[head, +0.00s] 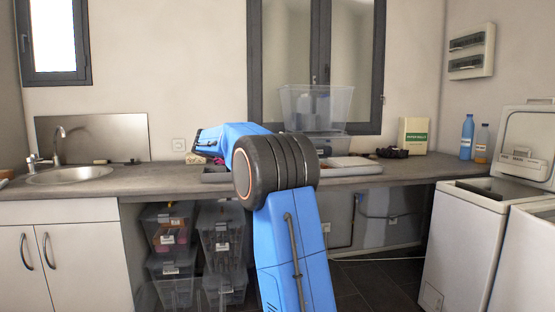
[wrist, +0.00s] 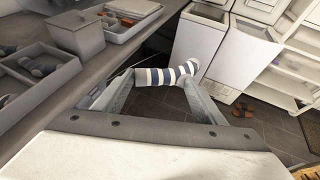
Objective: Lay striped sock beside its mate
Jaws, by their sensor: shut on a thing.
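A white and dark-blue striped sock (wrist: 166,76) is in the wrist view, held between the fingers of my gripper (wrist: 157,84). The gripper is shut on it, and the sock lies across the fingertips, with one end sticking out to the right. Grey floor shows below it. In the head view my blue arm hides the gripper and the sock. I cannot make out a matching striped sock in either view.
The wrist view shows a compartment tray (wrist: 42,75) with dark grey items, a grey box (wrist: 77,32) and another tray (wrist: 148,27) along the counter. White toploaders (head: 466,235) stand at the right.

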